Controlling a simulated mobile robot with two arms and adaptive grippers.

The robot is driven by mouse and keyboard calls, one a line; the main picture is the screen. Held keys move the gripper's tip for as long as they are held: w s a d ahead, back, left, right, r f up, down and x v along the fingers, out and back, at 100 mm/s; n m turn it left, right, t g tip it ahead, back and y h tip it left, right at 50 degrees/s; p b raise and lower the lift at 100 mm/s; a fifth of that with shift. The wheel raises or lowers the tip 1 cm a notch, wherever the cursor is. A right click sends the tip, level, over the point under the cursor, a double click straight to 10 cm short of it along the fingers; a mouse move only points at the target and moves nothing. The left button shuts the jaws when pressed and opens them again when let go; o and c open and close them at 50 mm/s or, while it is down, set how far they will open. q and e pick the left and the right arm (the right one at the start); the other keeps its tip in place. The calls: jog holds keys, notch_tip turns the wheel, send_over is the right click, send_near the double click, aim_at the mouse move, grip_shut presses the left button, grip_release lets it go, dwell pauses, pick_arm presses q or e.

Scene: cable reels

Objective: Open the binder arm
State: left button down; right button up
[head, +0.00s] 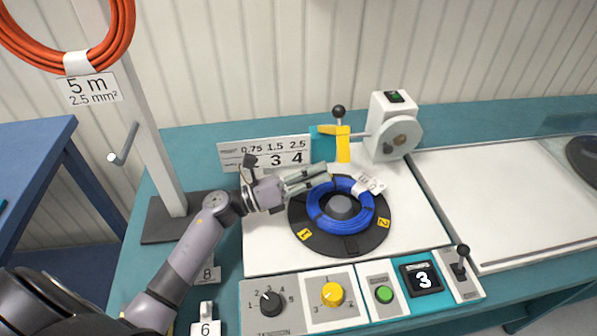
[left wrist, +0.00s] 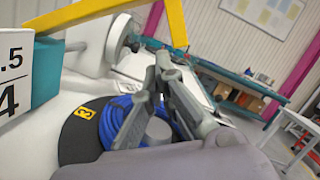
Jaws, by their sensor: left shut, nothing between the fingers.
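The yellow binder arm (head: 342,145) stands behind the reel, next to a teal block and below a black ball knob (head: 338,111). In the left wrist view the yellow arm (left wrist: 110,11) crosses the top left, with a bend at its right end. My left gripper (head: 326,174) is shut and empty, just in front of the arm and above the back of the blue cable coil (head: 327,222). It also shows in the left wrist view (left wrist: 165,62), apart from the yellow arm. The coil lies on a black turntable (head: 345,245). My right gripper is out of view.
A grey-white unit with a round disc (head: 401,137) stands right of the arm. A size chart (head: 262,153) stands behind my left wrist. A control panel (head: 350,300) with knobs, a display reading 3 and a lever (head: 461,262) runs along the front. The right worktop is mostly clear.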

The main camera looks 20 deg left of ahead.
aim_at(332, 132)
pick_arm(q)
jog(key=shift+w+d+r+p, duration=0.25)
jog(key=shift+w+r+p, duration=0.35)
jog(key=shift+w+r, duration=0.4)
jog(key=shift+w+d+r+p, duration=0.2)
jog(key=shift+w+r+p, duration=0.4)
jog(key=shift+w+r, duration=0.4)
